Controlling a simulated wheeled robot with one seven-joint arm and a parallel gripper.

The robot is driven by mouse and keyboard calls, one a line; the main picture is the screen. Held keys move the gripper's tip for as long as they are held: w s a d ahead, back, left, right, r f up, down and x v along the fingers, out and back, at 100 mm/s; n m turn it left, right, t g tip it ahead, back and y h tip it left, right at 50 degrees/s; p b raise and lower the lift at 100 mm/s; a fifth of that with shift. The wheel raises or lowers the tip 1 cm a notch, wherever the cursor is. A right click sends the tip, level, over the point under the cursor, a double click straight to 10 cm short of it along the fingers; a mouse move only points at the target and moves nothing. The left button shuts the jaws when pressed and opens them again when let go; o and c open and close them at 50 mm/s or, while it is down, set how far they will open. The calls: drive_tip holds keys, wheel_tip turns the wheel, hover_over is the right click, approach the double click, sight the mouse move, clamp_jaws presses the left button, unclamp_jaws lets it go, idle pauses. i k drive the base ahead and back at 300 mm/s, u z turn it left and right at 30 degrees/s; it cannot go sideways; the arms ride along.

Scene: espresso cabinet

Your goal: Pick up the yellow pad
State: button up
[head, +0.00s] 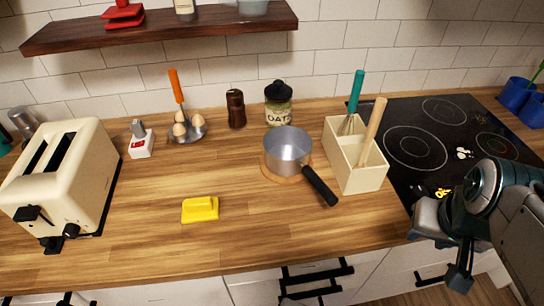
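The yellow pad (200,209) lies flat on the wooden counter, left of the middle and near the front edge. It has a raised grip on top and nothing touches it. My arm comes in from the right side of the picture. My gripper (459,277) seems to be the dark part hanging down at the lower right, in front of the counter's edge by the cooktop. It is far to the right of the pad. Its fingers are not clear enough to show whether they are open or shut.
A cream toaster (62,175) stands left of the pad. A saucepan (288,150) on a round board points its black handle forward, to the pad's right. A utensil box (362,178) and black cooktop (440,135) are farther right. The counter around the pad is clear.

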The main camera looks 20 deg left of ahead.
sight(203, 209)
drive_tip(key=u, duration=3.95)
drive_tip(key=i, duration=1.45)
drive_tip(key=z, duration=3.35)
